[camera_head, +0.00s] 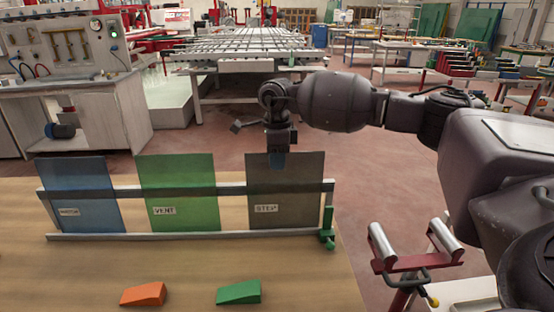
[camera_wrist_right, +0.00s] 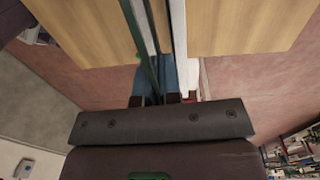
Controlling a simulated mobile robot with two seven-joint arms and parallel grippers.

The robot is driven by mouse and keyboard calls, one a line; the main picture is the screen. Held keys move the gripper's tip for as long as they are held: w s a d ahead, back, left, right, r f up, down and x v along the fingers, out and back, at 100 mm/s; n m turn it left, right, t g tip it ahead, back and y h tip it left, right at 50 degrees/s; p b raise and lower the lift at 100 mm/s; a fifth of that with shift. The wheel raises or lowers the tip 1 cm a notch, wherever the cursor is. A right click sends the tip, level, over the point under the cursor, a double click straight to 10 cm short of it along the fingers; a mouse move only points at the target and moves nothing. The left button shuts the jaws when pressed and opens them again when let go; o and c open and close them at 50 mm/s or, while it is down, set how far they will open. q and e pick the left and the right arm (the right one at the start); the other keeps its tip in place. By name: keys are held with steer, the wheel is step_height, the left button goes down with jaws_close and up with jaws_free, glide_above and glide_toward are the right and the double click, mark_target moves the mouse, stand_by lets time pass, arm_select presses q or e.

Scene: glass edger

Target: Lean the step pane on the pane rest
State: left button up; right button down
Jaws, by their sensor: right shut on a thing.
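The step pane (camera_head: 285,212) is a dark grey translucent sheet with a "STEP" label. It stands nearly upright at the right end of the pane rest (camera_head: 120,237), in front of its upper rail, with its lower edge at the bottom rail. I cannot tell whether it touches either rail. My right gripper (camera_head: 278,160) is shut on the pane's top edge from above. In the right wrist view, the gripper's fingers (camera_wrist_right: 160,98) close around the pane's thin edge (camera_wrist_right: 142,42), beside a pale rail. My left gripper is not in view.
A blue pane (camera_head: 78,195) and a green "VENT" pane (camera_head: 178,190) lean to the left on the same rest. An orange wedge (camera_head: 143,294) and a green wedge (camera_head: 239,292) lie on the wooden table (camera_head: 60,280). A red roller stand (camera_head: 415,263) is off the table's right edge.

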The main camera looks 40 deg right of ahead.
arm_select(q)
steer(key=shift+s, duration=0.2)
arm_select(e)
steer(key=c, duration=1.7)
jaws_free()
steer(key=o, duration=0.5)
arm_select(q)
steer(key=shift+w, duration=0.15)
arm_select(e)
steer(key=shift+f, duration=0.15)
steer(key=shift+r, duration=0.25)
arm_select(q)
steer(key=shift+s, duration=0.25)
arm_select(e)
steer(key=shift+w+d+r, duration=0.1)
steer(key=shift+w+r, duration=0.05)
steer(key=shift+r, duration=2.5)
steer(key=shift+w+d+r, duration=0.1)
steer(key=shift+w+r, duration=0.05)
steer(key=shift+r, duration=2.45)
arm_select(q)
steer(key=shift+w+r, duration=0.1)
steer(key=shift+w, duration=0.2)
